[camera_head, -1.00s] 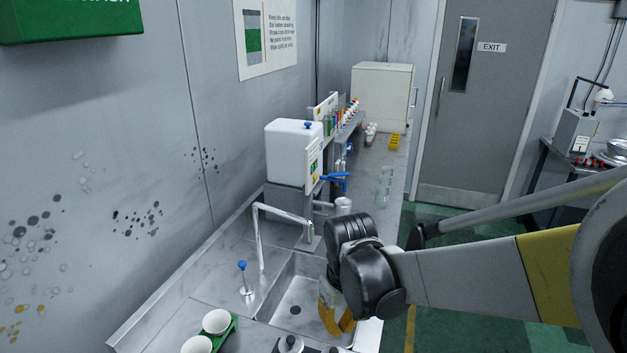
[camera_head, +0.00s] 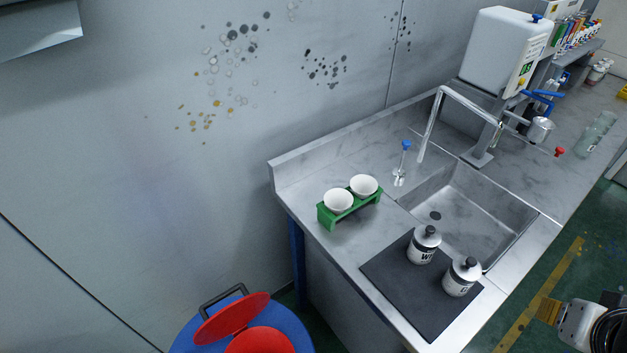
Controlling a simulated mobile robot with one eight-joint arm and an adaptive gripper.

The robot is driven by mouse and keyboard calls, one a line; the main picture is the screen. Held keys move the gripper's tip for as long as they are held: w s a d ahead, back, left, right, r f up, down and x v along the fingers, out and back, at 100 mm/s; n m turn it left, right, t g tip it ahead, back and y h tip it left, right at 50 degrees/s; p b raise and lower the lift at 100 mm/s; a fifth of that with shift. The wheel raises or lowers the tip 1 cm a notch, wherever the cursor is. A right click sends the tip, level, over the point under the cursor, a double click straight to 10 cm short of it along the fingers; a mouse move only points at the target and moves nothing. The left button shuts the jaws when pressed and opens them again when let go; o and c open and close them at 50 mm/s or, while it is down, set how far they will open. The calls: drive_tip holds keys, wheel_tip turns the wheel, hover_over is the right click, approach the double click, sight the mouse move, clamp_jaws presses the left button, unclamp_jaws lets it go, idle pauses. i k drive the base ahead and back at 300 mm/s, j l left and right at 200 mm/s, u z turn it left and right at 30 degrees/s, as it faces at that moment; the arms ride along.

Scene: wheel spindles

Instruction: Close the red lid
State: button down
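The red lid (camera_head: 232,318) is at the bottom left of the head view. It looks raised and tilted on a blue round bin (camera_head: 186,340), with a dark grey handle (camera_head: 222,294) behind it. A second red surface (camera_head: 262,342) shows below the lid, cut off by the frame edge. My gripper (camera_head: 547,310) shows at the bottom right edge as an orange tip on a white body, far from the lid. It is partly cut off, and I cannot tell whether it is open or shut.
A steel counter with a sink (camera_head: 455,215) stands between the bin and my gripper. On it are a green rack (camera_head: 345,208) with two white cups, two white bottles (camera_head: 424,245) on a dark mat (camera_head: 425,300), and a tap (camera_head: 440,110). The wall is behind.

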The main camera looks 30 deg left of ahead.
sight(236, 315)
drive_tip(key=u, duration=0.45)
drive_tip(key=k+j+u, duration=0.1)
drive_tip(key=u, duration=0.8)
drive_tip(key=j+u, duration=0.15)
drive_tip(key=u, duration=0.3)
drive_tip(key=j+u, duration=0.15)
drive_tip(key=u, duration=0.3)
drive_tip(key=l, duration=0.25)
